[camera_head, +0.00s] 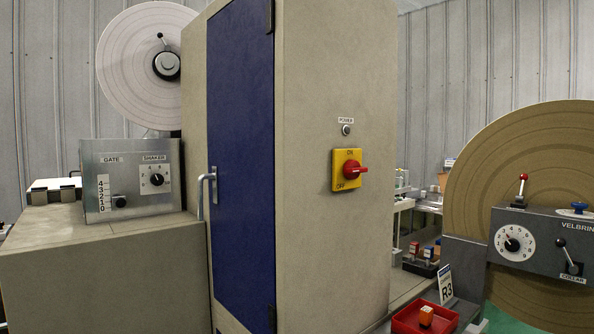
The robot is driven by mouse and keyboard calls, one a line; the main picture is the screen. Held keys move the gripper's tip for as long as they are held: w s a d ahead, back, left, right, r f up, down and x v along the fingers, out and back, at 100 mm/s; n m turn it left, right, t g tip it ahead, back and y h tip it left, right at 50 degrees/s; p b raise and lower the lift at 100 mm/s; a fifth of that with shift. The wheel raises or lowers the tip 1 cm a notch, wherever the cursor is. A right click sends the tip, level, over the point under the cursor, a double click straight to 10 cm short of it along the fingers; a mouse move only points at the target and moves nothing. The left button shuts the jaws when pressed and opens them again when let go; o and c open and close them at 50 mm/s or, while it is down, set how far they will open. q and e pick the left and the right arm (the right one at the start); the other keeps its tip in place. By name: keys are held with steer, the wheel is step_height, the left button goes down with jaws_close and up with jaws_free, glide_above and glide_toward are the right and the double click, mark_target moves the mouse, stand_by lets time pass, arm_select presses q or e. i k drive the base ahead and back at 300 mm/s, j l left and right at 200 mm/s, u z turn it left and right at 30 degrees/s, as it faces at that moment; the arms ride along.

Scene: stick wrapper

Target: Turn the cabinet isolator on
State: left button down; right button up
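The cabinet isolator (347,170) is a yellow plate with a red rotary handle (354,170) on the beige side of the tall cabinet (337,245). "ON" is printed at the top of the plate and "OFF" at its lower left. The red handle's tip points right, level with neither label. Above it, under a "POWER" label, is a small round grey lamp (346,130) that looks unlit. Neither of my grippers is in view.
The blue cabinet door (240,160) with its handle (207,190) faces left of the isolator. A gate and shaker box (132,180) stands on the left bench. At right are a dial panel (540,240) and a red tray (424,320). The space before the isolator looks clear.

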mark_target(351, 170)
steer(key=i+l+u, duration=0.1)
steer(key=l+u, duration=0.3)
steer(key=i+l+u, duration=0.1)
steer(key=l+u, duration=0.65)
steer(key=l, duration=0.45)
steer(key=l+u, duration=0.1)
steer(key=l, duration=0.85)
steer(key=k, duration=0.05)
